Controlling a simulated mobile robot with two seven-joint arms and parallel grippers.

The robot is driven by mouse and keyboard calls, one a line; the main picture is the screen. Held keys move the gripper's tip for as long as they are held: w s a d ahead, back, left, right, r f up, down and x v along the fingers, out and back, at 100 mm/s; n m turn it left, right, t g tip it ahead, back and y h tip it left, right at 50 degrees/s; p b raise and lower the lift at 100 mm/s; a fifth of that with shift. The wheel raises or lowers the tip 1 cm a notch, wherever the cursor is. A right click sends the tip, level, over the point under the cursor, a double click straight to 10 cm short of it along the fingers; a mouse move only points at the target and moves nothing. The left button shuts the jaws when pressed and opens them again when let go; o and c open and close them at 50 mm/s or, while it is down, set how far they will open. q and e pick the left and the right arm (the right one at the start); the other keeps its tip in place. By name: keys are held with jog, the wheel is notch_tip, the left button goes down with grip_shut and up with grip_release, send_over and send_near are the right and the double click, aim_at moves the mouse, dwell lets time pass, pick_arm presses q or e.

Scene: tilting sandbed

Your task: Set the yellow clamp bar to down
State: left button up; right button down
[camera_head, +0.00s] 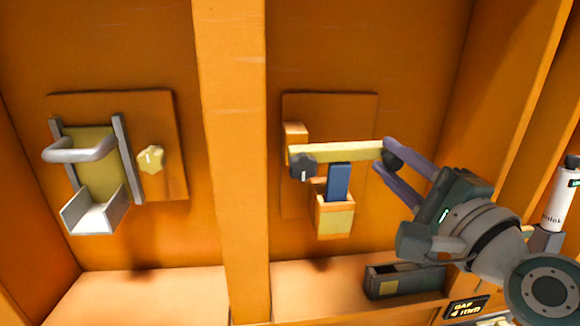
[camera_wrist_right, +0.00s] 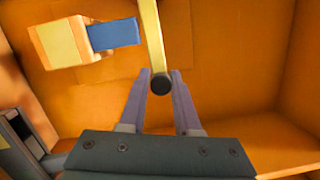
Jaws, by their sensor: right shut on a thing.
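The yellow clamp bar (camera_head: 345,152) is nearly level on the right-hand wall panel, running from a dark pivot knob (camera_head: 303,166) to a black end knob (camera_head: 393,154). A blue block (camera_head: 339,181) stands in an orange holder (camera_head: 333,219) just below the bar; I cannot tell whether they touch. My right gripper (camera_head: 384,158) is shut on the bar's end knob, with its purple fingers on either side. In the right wrist view the bar (camera_wrist_right: 152,35) reaches up from the knob (camera_wrist_right: 161,85) between the fingers, beside the blue block (camera_wrist_right: 113,34). My left gripper is not in view.
An orange post (camera_head: 232,150) divides the bays. The left panel holds a grey bracket with a handle (camera_head: 82,150) and a yellow knob (camera_head: 151,159). A dark open box (camera_head: 404,280) sits on the ledge below the holder. A white bottle (camera_head: 562,195) stands far right.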

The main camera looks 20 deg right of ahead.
jog(key=shift+f, duration=0.1)
dwell(0.5)
jog(key=c, duration=0.9)
grip_release()
jog(key=shift+c, duration=0.2)
jog(key=b+v, duration=0.2)
jog(key=v, duration=0.8)
jog(key=shift+w+a+f, duration=0.1)
jog(key=shift+a, duration=0.05)
